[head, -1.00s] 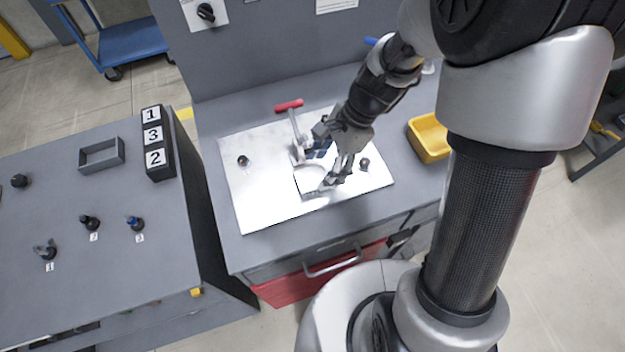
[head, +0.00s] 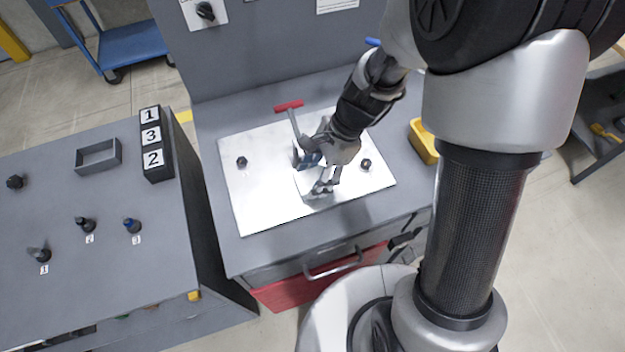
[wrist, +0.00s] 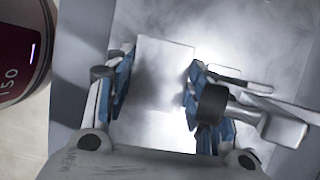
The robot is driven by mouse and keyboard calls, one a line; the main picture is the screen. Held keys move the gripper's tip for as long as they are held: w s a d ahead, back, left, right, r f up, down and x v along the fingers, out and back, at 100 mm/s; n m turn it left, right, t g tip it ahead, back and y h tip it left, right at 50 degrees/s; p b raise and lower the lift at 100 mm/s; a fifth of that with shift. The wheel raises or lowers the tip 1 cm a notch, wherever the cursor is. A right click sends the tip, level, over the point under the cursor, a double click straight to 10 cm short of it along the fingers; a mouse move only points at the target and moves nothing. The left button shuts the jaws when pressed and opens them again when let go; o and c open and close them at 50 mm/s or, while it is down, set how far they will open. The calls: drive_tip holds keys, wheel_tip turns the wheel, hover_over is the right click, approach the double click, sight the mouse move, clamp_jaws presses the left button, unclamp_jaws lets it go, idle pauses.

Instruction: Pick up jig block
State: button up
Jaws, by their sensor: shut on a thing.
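The jig block (wrist: 163,72) is a pale, shiny metal block, seen between my gripper's fingers in the wrist view. My gripper (wrist: 158,92) has blue pads on both sides of it and is shut on it. In the head view my gripper (head: 316,173) points down over the bright metal plate (head: 265,195). There the block is mostly hidden by the fingers, and I cannot tell whether it touches the plate. A clamp with a red handle (head: 289,106) stands just behind my gripper.
Black knobs stand on the plate, one on the left (head: 242,162) and one on the right (head: 366,164). A yellow bin (head: 422,142) is at the right. The left table holds a grey tray (head: 98,155), a numbered block (head: 155,143) and several small parts.

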drive_tip(key=c, duration=0.4)
drive_tip(key=shift+o, duration=0.2)
drive_tip(key=shift+r, duration=0.1)
